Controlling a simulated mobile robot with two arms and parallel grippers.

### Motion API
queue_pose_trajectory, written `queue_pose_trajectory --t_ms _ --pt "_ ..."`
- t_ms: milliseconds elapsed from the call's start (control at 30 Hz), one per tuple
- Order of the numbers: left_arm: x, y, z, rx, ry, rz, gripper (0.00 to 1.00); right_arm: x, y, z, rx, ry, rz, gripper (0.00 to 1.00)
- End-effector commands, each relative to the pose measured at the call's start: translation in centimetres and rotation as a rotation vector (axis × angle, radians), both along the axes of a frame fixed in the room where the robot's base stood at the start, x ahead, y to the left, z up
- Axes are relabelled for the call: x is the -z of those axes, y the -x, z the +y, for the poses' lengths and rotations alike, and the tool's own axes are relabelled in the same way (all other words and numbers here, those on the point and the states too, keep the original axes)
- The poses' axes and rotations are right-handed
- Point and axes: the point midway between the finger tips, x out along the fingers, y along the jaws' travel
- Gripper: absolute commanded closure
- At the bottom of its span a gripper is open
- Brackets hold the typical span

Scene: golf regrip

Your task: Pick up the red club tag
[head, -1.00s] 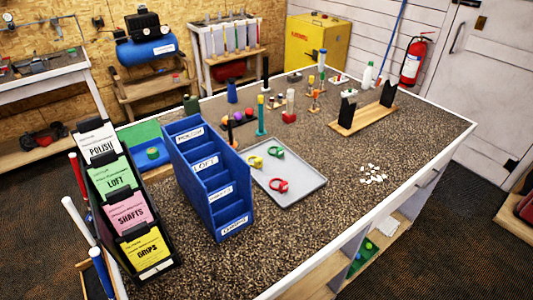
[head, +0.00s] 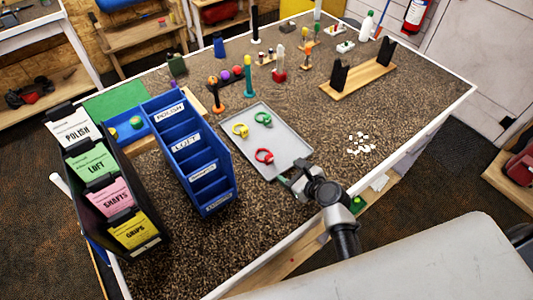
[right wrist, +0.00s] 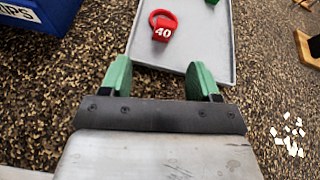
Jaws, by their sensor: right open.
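The red club tag (head: 264,156) lies on the grey tray (head: 290,147), near the tray's front left edge. In the right wrist view the tag (right wrist: 163,26) shows a ring and a flat part marked 40. My right gripper (head: 287,181) is at the tray's front edge, short of the tag. In the right wrist view its two green fingers (right wrist: 160,80) are apart with nothing between them, and the tag is beyond them. A yellow tag (head: 240,130) and a green tag (head: 263,118) also lie on the tray. My left gripper is not in view.
A blue stepped bin (head: 190,150) stands left of the tray. Several white pieces (head: 360,144) lie to its right. A wooden stand with black uprights (head: 357,80) is farther back right. A black rack of coloured cards (head: 105,190) stands at left.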

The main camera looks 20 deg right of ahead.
Motion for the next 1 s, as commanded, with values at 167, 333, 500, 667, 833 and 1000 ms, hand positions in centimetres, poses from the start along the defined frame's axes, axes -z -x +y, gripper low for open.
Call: queue_pose_trajectory --t_ms 167,333,500,667,833,1000 --pt "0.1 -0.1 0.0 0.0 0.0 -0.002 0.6 0.4 -1.6 -0.3 0.107 -0.16 0.02 0.38" --pt "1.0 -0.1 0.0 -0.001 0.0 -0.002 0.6 1.5 -3.9 0.6 0.111 -0.166 0.02 0.38" --pt "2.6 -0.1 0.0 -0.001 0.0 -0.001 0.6 2.5 -5.7 1.2 0.11 -0.163 0.021 0.38" --pt "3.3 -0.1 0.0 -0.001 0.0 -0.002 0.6 2.8 -6.5 1.6 0.109 -0.161 0.02 0.38" --pt "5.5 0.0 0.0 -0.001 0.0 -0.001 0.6 3.9 -8.4 2.6 0.108 -0.161 0.019 0.38" --pt "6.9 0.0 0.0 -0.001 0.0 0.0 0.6 4.4 -10.0 3.2 0.109 -0.161 0.019 0.38"
